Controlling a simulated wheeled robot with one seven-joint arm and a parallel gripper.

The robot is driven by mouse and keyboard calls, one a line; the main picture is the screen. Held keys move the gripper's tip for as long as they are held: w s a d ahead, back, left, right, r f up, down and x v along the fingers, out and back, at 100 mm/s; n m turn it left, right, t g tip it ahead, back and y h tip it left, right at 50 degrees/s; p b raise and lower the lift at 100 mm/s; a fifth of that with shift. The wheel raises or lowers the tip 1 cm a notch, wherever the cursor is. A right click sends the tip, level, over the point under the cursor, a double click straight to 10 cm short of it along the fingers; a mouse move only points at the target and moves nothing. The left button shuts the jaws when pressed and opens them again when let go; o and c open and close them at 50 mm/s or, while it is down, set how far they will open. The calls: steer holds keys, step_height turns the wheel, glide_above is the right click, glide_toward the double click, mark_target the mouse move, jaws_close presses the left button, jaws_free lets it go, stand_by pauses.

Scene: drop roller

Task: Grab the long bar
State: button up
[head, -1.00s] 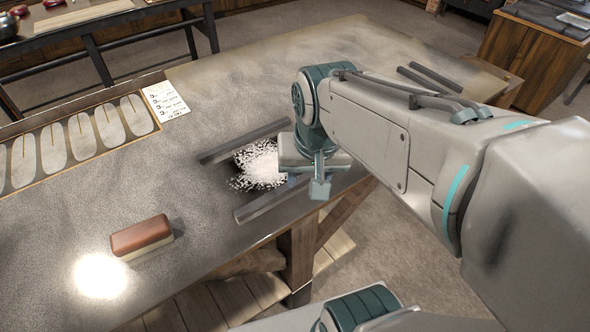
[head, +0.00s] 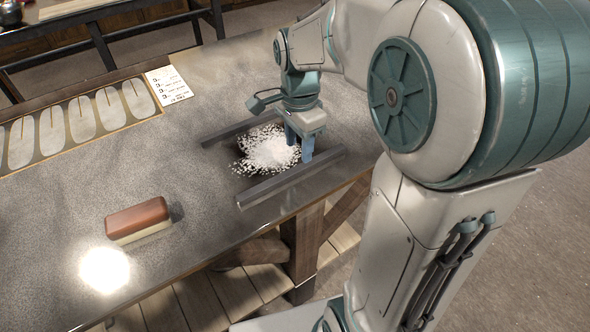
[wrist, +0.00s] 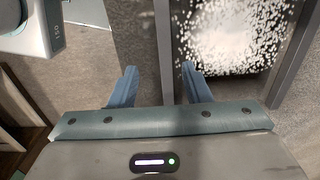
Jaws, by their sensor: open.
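Two long dark grey bars lie roughly parallel on the table. The front bar (head: 270,188) is close to the table's front edge, and the back bar (head: 224,132) is farther in. My gripper (head: 299,149) points down with its fingers apart, empty, at the right part of the front bar. In the wrist view the front bar (wrist: 163,45) runs between the two blue fingertips of my gripper (wrist: 159,69). The back bar (wrist: 294,55) is to the right there. I cannot tell the exact height of the fingertips over the bar.
A pile of white flakes (head: 268,152) lies between the bars. A brown-and-cream block (head: 138,220) sits at the front left. A white card (head: 168,85) and a panel of pale ovals (head: 82,118) lie at the back left. Bare table (head: 60,200) is at left.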

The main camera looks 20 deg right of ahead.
mark_target(295, 169)
steer(key=f, duration=0.7)
steer(key=shift+w+a+f+p, duration=0.25)
steer(key=shift+w+a+p, duration=0.05)
steer(key=shift+c, duration=0.3)
jaws_close()
steer(key=shift+r, duration=0.1)
stand_by(0.8)
